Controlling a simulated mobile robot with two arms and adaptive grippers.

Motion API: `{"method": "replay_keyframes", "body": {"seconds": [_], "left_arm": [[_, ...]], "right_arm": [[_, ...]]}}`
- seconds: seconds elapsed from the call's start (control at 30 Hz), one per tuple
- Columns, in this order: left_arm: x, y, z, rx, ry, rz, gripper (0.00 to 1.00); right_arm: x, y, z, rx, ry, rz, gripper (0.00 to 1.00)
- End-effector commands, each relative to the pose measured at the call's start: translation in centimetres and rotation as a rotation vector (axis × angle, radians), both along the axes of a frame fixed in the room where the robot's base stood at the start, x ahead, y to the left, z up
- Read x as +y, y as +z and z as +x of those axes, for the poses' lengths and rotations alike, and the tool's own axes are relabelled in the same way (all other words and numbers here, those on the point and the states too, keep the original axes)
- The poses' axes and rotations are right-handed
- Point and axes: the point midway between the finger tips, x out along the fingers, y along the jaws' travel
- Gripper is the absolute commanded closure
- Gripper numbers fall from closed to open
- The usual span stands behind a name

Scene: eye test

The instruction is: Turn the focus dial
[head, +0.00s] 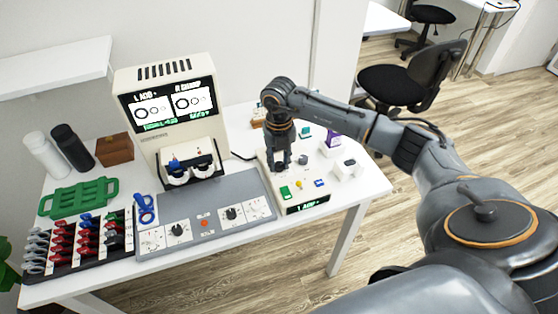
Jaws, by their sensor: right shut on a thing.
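My right gripper (282,167) points down over the beige control box (311,193) at the right of the table. It is shut on a dial on top of the box, which looks like the focus dial; the fingers hide most of it. The box has a green button, small coloured knobs and a lit display on its front. Behind and left stands the eye-test machine (207,71), its lit screen (171,105) showing two panels with ring shapes. My left gripper is not in view.
A grey panel (205,205) with two black dials (177,229) (231,213) lies in front of the machine. Left are a rack of coloured-handled pieces (75,245), a green tray (78,198), two bottles (72,147) and a brown box (115,149). A white cup-like item (347,168) stands right.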

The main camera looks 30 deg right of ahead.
Motion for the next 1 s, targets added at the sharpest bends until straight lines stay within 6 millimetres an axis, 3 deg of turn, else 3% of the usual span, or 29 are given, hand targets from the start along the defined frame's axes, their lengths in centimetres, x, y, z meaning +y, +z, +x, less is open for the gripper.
{"method": "replay_keyframes", "body": {"seconds": [0.5, 0.53, 0.6, 1.0], "left_arm": [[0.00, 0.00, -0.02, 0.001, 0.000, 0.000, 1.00], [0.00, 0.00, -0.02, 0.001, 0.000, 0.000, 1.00], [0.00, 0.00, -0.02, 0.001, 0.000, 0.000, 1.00], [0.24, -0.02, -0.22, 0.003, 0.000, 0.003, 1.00]], "right_arm": [[-0.02, 0.03, 0.03, -0.001, -0.020, 0.000, 1.00], [-0.02, 0.03, 0.03, -0.001, -0.020, 0.000, 0.68], [-0.02, 0.03, 0.03, -0.001, -0.020, 0.000, 0.54], [-0.03, 0.56, 0.07, -0.002, -0.020, -0.001, 0.52]]}}
